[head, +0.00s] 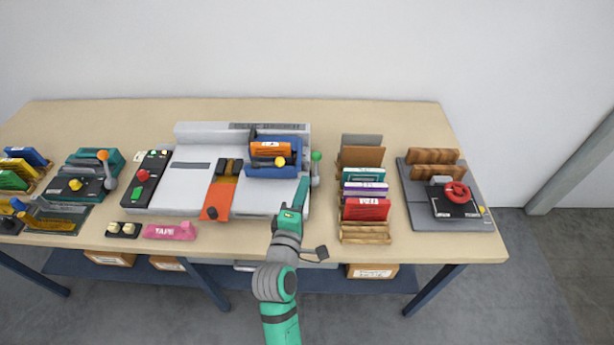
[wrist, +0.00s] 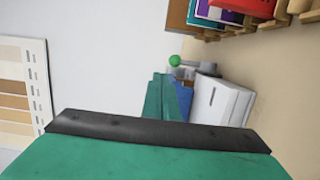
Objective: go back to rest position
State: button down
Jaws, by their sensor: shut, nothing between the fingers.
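My green and grey arm reaches up from the bottom of the head view. My gripper (head: 290,214) is at the front edge of the large white machine (head: 190,175), near its right end. The gripper is shut and holds nothing. In the wrist view a dark bar and green housing fill the bottom. Beyond it the white machine's end (wrist: 222,100) shows, with a green-knobbed lever (wrist: 175,61). I cannot tell from these views whether the gripper touches the machine.
A wooden rack (head: 366,238) with coloured packs stands right of my gripper. A grey fixture with a red-handled part (head: 456,192) is farther right. A pink tape block (head: 170,231), a black control box (head: 150,178) and other fixtures lie left. The table's front edge (head: 480,250) is mostly clear.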

jog(key=shift+s+a+r, duration=0.1)
jog(key=shift+s+r, duration=0.1)
jog(key=shift+s, duration=0.45)
jog(key=shift+s+r, duration=0.15)
jog(key=shift+s, duration=0.45)
jog(key=s+f+m+y, duration=0.1)
jog(key=s+f, duration=0.2)
jog(key=f, duration=0.1)
jog(key=s+f+m+y, duration=0.1)
jog(key=s+f, duration=0.3)
jog(key=shift+s+g, duration=0.2)
jog(key=shift+g, duration=0.1)
jog(key=s+d+f+m, duration=0.1)
jog(key=s+m, duration=0.6)
jog(key=s, duration=0.8)
jog(key=s+d+f+m+g+y, duration=0.1)
jog(key=s+f+m, duration=0.2)
jog(key=s+m, duration=0.4)
jog(key=s, duration=0.7)
jog(key=shift+s+d+f, duration=0.15)
jog(key=shift+s+d, duration=0.1)
jog(key=shift+s, duration=0.1)
